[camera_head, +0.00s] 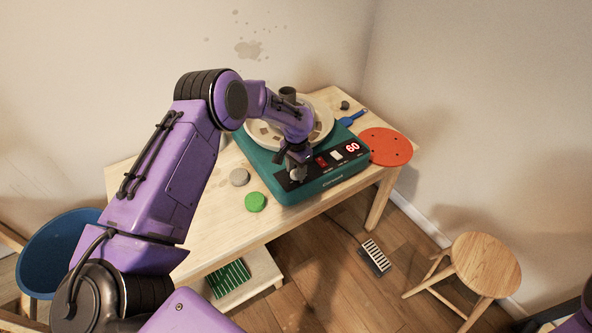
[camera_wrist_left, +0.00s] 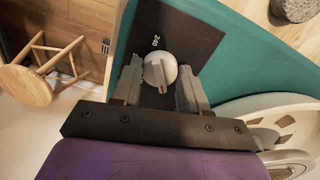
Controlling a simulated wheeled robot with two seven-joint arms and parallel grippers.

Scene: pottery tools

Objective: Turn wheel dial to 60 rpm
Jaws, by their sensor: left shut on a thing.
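The teal pottery wheel (camera_head: 318,187) stands on the wooden table, and its red display (camera_head: 352,147) reads 60. The wheel dial (camera_wrist_left: 158,72) is a round pale knob with a raised grip on a black panel, seen in the left wrist view. My left gripper (camera_head: 297,172) is at the left end of the wheel's front panel. In the left wrist view its fingers (camera_wrist_left: 158,88) are on both sides of the dial and shut on it. A "240" mark shows beside the dial. Only a bit of my right arm shows at the lower right corner.
A green round piece (camera_head: 255,202) and a grey round piece (camera_head: 239,177) lie on the table (camera_head: 215,225) left of the wheel. An orange disc (camera_head: 386,147) is at the right. A stool (camera_head: 486,264), a foot pedal (camera_head: 375,257) and a blue bucket (camera_head: 52,252) are around the table.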

